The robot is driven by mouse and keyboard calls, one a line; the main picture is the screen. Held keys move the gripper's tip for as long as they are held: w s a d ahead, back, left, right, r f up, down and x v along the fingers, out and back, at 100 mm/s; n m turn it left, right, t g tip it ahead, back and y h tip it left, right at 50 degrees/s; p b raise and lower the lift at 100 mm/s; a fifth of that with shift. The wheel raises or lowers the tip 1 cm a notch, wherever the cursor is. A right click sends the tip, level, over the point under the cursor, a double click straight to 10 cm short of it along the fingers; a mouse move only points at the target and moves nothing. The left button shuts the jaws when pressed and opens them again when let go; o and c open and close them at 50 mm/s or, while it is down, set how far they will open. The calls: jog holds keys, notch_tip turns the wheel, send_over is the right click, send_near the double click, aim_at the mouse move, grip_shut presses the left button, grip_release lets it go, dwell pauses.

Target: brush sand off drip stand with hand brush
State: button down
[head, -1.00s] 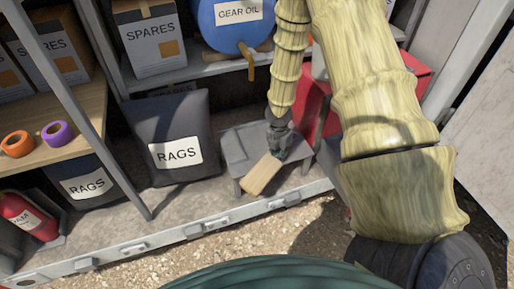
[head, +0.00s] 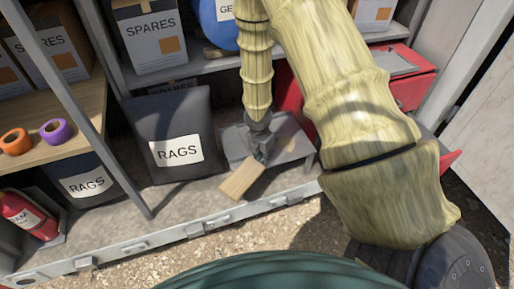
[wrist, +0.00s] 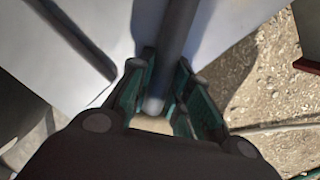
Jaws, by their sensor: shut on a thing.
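The drip stand (head: 290,146) is a low grey table-like stand on the shelf floor, right of the rags bag. My gripper (head: 261,158) points down at its left front part. It is shut on the hand brush (head: 242,180), whose pale wooden block sticks out toward the front left, over the stand's front edge. I cannot tell whether it touches the stand. In the wrist view a grey rod (wrist: 178,45) runs between the fingers (wrist: 160,108), with a pale patch under its end. The stand's plate (wrist: 105,25) looks pale there. Bristles are hidden, and I cannot make out sand on the plate.
A dark rags bag (head: 172,135) stands close on the left. A red toolbox (head: 410,85) is behind and right, partly behind my arm. The metal sill (head: 195,228) runs along the front, with gravel ground before it. A blue gear oil drum (head: 218,25) stands above.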

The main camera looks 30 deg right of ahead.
jog(key=shift+w+a, duration=0.15)
jog(key=shift+a, duration=0.7)
jog(key=shift+w+a+r+p, duration=0.1)
jog(key=shift+a+r+p, duration=0.15)
jog(key=shift+r+p, duration=0.3)
jog(key=shift+w+a+r+p, duration=0.1)
jog(key=shift+a+r+p, duration=0.2)
jog(key=shift+r, duration=0.35)
jog(key=shift+s+d+r+p, duration=0.1)
jog(key=shift+s+r+p, duration=0.1)
jog(key=shift+r+p, duration=0.55)
jog(key=shift+w+r+p, duration=0.15)
jog(key=shift+r+p, duration=0.5)
jog(key=shift+p, duration=0.1)
notch_tip(320, 180, up, 3)
jog(key=p, duration=0.3)
